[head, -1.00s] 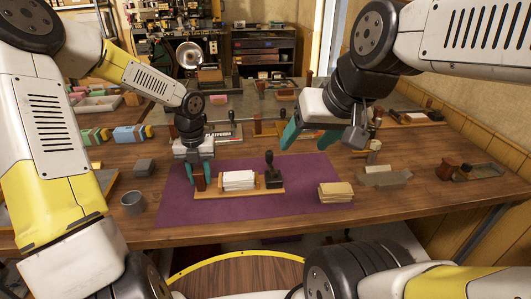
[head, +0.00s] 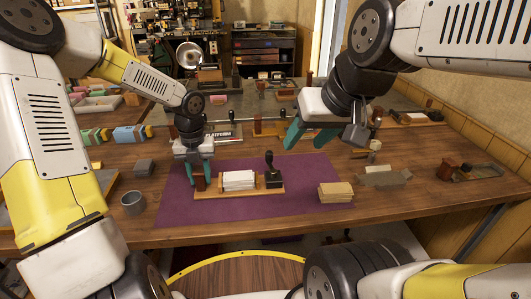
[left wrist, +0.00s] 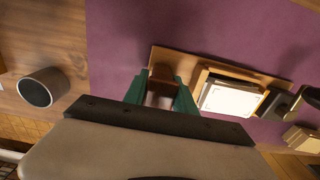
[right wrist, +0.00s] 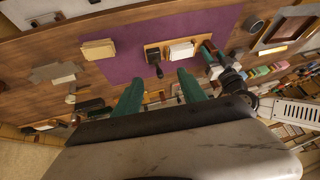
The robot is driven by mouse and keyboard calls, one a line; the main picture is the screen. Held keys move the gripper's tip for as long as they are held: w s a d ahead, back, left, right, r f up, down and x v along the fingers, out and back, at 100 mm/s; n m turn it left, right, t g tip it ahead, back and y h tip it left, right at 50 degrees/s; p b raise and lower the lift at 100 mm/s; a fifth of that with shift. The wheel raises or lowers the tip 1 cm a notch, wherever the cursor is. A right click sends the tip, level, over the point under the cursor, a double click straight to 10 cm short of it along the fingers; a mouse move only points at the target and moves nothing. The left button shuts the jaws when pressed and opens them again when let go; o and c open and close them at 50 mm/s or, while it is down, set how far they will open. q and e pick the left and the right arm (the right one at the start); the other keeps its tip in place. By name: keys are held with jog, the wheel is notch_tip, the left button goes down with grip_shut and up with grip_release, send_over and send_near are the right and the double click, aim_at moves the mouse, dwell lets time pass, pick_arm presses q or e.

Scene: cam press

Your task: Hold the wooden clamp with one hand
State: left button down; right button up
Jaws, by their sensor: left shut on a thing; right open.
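The wooden clamp, a reddish-brown block (head: 199,184), stands at the left end of a light wooden board (head: 240,193) on the purple mat. My left gripper (head: 197,174) is shut on the clamp from above, its teal fingers on either side. The left wrist view also shows the clamp (left wrist: 162,76) between the fingers, partly hidden by them. White paper (head: 238,180) lies on the board beside it, and a black-handled stamp (head: 272,178) stands at the right end. My right gripper (head: 308,138) is open and empty, raised behind and right of the board.
A stack of tan cards (head: 336,192) lies on the mat's (head: 310,170) right side. Grey pieces (head: 385,178) lie to the right. Mat space around the board is free.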

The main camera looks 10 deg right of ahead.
jog(key=n, duration=0.1)
jog(key=n+g+h, duration=0.2)
jog(key=n+g, duration=0.4)
jog(key=n, duration=2.7)
send_over(269, 152)
notch_tip(269, 152, down, 8)
jog(key=f, duration=0.1)
jog(key=shift+w+d, duration=0.1)
jog(key=shift+w, duration=0.05)
notch_tip(269, 152, down, 11)
jog(key=shift+f, duration=0.15)
grip_shut()
